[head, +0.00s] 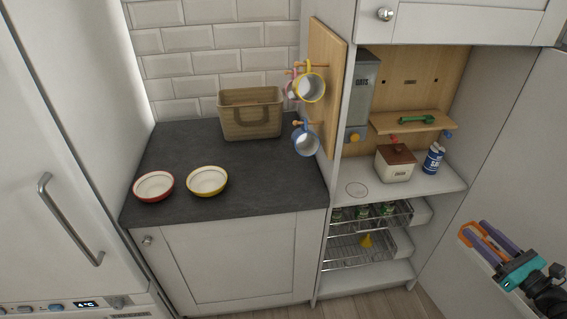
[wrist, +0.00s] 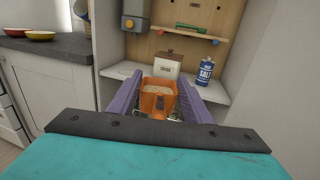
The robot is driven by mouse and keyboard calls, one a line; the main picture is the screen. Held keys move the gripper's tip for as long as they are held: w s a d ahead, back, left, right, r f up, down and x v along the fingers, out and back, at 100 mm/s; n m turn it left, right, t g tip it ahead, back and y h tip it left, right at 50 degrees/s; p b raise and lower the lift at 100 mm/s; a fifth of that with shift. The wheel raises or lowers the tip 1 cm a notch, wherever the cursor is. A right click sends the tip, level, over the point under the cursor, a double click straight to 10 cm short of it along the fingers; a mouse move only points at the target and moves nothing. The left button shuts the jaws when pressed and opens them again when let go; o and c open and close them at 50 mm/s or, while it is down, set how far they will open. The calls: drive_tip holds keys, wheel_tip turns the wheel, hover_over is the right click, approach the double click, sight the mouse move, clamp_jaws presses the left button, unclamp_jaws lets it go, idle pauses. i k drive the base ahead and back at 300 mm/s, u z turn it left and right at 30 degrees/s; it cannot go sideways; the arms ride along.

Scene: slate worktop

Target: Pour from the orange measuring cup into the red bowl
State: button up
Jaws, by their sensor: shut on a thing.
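The orange measuring cup (wrist: 158,104) is held between the purple fingers of my gripper (wrist: 157,98), which is shut on it. Pale, grainy contents show inside the cup, which looks about level. In the head view my gripper (head: 478,237) is at the lower right, with little of the orange cup visible between the fingers. The red bowl (head: 154,186) stands on the slate worktop at the left, far from my gripper. It looks empty, with a pale inside. It also shows at the upper left of the wrist view (wrist: 12,33).
A yellow bowl (head: 207,181) stands just right of the red one. A basket (head: 251,114) is at the back, and mugs hang from a wooden panel (head: 326,90). The alcove holds an oats dispenser (head: 361,92), a lidded canister (head: 395,164) and a salt tin (head: 433,158).

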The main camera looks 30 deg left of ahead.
sight(156, 186)
drive_tip(key=z, duration=0.05)
drive_tip(key=k, duration=1)
drive_tip(key=z, duration=0.95)
drive_tip(key=k, duration=0.1)
drive_tip(key=u, duration=2.7)
drive_tip(key=i, duration=0.2)
drive_tip(key=u, duration=0.05)
